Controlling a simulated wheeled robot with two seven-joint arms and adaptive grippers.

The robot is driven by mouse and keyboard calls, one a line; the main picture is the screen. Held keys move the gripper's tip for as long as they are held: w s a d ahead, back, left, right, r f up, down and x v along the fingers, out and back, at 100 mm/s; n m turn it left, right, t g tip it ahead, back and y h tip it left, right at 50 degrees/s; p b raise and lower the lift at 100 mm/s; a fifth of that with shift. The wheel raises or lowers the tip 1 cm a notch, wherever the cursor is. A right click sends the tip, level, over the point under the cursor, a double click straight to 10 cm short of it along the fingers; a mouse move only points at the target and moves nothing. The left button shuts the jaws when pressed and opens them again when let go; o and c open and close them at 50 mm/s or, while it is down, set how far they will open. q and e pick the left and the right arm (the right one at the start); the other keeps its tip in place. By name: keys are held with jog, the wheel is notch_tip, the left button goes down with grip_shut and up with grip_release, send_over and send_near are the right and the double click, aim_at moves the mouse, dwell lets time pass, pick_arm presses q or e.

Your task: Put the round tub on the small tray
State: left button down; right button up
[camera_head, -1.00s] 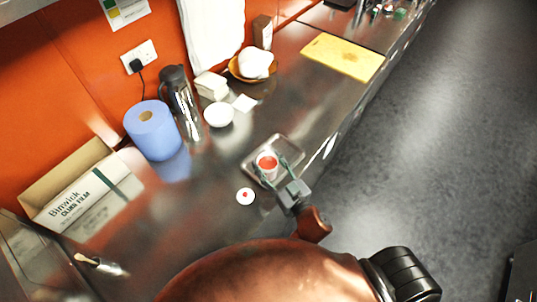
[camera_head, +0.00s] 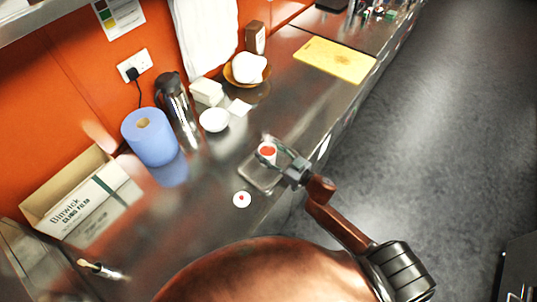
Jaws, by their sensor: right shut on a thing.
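The round tub (camera_head: 267,151) is small and white with a red top or contents. My right gripper (camera_head: 276,154) is shut on it, with a finger at each side. The small tray (camera_head: 259,178) is a shallow metallic rectangle on the steel counter. The tub appears over the tray's far part, and I cannot tell whether it touches the tray or hangs just above it. My gripper and the tub hide part of the tray. My left gripper is not in view.
A white disc with a red spot (camera_head: 242,199) lies near the tray. A white bowl (camera_head: 214,120), a blue paper roll (camera_head: 150,137), a flask (camera_head: 176,105) and a film box (camera_head: 88,205) stand farther left. A yellow board (camera_head: 335,60) lies at the back.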

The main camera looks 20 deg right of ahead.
aim_at(268, 149)
jog(key=w+f, duration=0.1)
jog(key=w+d+f, duration=0.1)
jog(key=f, duration=0.1)
jog(key=shift+w+d+f, duration=0.15)
jog(key=shift+w+f, duration=0.05)
jog(key=shift+w, duration=0.1)
jog(key=shift+w+d+f, duration=0.1)
jog(key=shift+f, duration=1.6)
jog(key=shift+f+b, duration=0.15)
jog(key=shift+b, duration=0.2)
jog(key=o, duration=1.5)
jog(key=v, duration=1.2)
